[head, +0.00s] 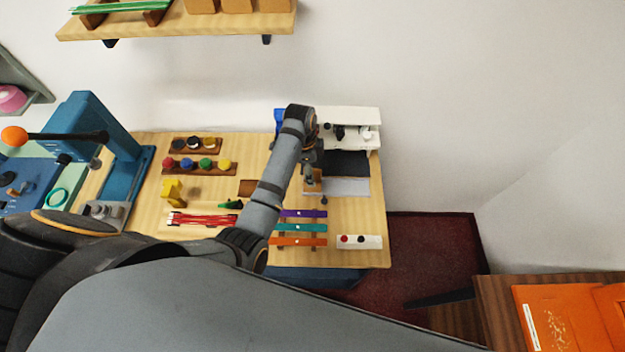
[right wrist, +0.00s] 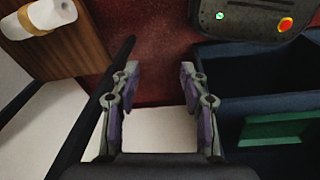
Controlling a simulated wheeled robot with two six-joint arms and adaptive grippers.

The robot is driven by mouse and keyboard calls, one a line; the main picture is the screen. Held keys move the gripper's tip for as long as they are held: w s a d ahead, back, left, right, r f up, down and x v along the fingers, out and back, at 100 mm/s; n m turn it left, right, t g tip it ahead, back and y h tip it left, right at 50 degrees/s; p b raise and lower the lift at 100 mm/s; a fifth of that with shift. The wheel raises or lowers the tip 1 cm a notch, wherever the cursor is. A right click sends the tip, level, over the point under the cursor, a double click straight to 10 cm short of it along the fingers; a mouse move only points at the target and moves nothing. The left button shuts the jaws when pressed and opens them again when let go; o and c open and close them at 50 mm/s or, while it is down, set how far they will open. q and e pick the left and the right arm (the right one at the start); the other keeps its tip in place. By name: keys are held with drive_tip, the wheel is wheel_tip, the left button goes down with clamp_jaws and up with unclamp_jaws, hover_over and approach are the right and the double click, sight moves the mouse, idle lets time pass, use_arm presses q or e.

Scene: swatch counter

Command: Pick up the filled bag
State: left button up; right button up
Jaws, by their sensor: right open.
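I see nothing that I can clearly make out as a filled bag. Orange flat-looking pieces (head: 560,318), one with a white strip and pale specks, lie on a wooden surface at the lower right of the head view; I cannot tell what they are. My left gripper (head: 314,178) is over the right part of the counter, by a dark and a grey sheet; its fingers are too small to read. My right gripper (right wrist: 156,82) is open and empty in the right wrist view, above the floor. It is outside the head view.
The wooden counter (head: 345,250) holds jars, coloured strips and a white machine (head: 362,117). A blue press (head: 110,130) with an orange-knobbed lever stands left. In the right wrist view, a dark blue bin (right wrist: 250,70) with a green piece (right wrist: 278,129) is right; a white roll (right wrist: 48,14) is upper left.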

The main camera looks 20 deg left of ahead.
use_arm(q)
drive_tip(key=f, duration=0.2)
drive_tip(key=shift+s+d+f+p, duration=0.2)
drive_tip(key=shift+f+p, duration=0.1)
drive_tip(key=shift+p, duration=0.1)
drive_tip(key=shift+w+f, duration=0.15)
drive_tip(key=shift+f, duration=0.45)
drive_tip(key=c, duration=0.8)
drive_tip(key=shift+c, duration=0.7)
use_arm(e)
drive_tip(key=shift+s+r, duration=0.7)
drive_tip(key=shift+s, duration=0.1)
